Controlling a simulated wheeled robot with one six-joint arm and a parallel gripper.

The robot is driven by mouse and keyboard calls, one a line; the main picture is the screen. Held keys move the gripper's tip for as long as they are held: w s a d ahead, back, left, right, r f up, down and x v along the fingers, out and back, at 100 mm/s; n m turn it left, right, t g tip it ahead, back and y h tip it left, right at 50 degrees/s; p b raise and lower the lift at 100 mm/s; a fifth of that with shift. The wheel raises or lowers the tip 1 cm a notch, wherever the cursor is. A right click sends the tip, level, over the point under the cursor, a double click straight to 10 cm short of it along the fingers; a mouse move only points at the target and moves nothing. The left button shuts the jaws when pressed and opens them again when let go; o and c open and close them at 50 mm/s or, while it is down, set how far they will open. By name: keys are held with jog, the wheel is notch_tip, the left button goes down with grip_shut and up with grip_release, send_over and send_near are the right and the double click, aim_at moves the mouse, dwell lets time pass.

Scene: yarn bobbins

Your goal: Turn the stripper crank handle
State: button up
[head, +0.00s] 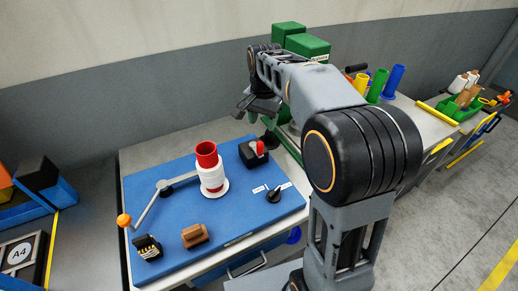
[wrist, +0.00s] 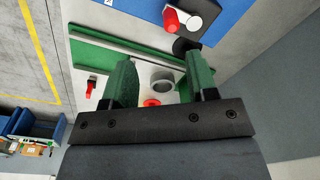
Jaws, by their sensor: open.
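A grey crank arm (head: 152,203) with an orange ball knob (head: 124,220) reaches out to the left from a bobbin stand on the blue board. A red and white bobbin (head: 212,175) stands upright beside the crank's pivot. My gripper (head: 258,115) is above and beyond the back right of the board, well apart from the crank. In the wrist view its two green fingers (wrist: 161,75) are spread with nothing held between them. The crank is not in the wrist view.
The blue board (head: 225,222) also bears a black box with a red lever (head: 256,150), a black knob (head: 273,196), a brown block (head: 195,236) and a small black holder (head: 148,247). Green boxes (head: 306,47) stand behind. Blue bins (head: 38,180) are at the left.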

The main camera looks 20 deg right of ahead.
aim_at(260, 142)
jog(key=shift+m+g, duration=0.3)
jog(key=shift+m, duration=0.5)
jog(key=w+f, duration=0.1)
jog(key=f, duration=0.3)
jog(key=w+f, duration=0.1)
jog(key=f, duration=0.4)
jog(key=w+f, duration=0.1)
jog(key=f, duration=0.4)
jog(key=shift+f, duration=0.25)
jog(key=c, duration=0.9)
